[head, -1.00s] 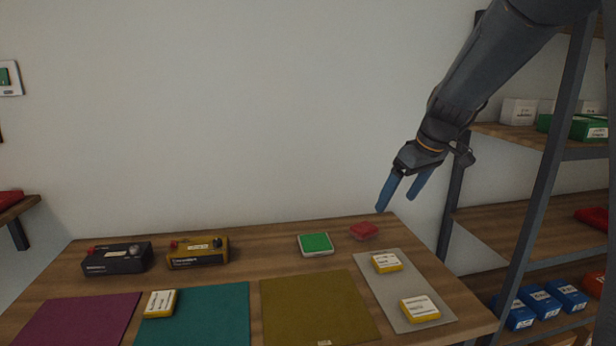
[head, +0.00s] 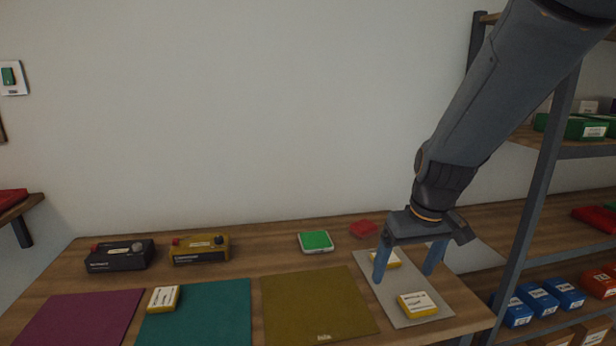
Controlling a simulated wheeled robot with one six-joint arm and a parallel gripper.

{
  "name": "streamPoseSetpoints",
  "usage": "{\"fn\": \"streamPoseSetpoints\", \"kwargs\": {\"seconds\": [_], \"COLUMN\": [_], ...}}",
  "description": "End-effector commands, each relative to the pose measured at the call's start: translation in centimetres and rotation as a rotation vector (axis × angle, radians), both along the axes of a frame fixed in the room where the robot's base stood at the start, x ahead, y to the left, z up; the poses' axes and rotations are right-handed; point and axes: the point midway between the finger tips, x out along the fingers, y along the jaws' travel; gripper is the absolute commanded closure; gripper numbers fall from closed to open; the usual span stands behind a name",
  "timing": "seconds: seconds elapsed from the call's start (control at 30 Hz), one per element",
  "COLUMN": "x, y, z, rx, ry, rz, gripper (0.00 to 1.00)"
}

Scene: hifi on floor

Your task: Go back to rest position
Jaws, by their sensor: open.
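My gripper (head: 405,278) is at the right of the table in the head view, pointing down. It is open, with its two blue fingers spread apart above the grey mat (head: 408,322). Between and behind the fingers shows a yellow box with a white label (head: 388,259), partly hidden by the gripper. A second yellow and white box (head: 417,304) lies on the same mat in front of the fingers. I see nothing held. How high the fingertips are above the mat is hard to tell.
On the wooden table are a red block (head: 363,228), a green-topped box (head: 315,241), a yellow device (head: 201,249), a black device (head: 119,255) and purple, teal and olive mats (head: 318,304). A yellow box (head: 163,298) lies on the teal mat's left edge. A shelf rack (head: 540,185) stands at right.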

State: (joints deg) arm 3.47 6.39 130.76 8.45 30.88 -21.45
Motion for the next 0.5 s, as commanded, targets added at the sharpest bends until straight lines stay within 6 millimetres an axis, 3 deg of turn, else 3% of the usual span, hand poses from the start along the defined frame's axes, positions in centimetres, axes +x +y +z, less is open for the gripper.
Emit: {"fn": "streamPoseSetpoints", "kwargs": {"seconds": [0.1,0.37,0.5], "x": [-3.6,-10.4,-10.4], "y": [0.5,1.0,0.9], "z": [-1.7,-4.7,-6.6], "rx": [-0.009,-0.022,-0.024], "ry": [0.019,0.044,0.058], "rz": [-0.065,-0.193,-0.201], "gripper": [0.16,0.16,0.16]}}
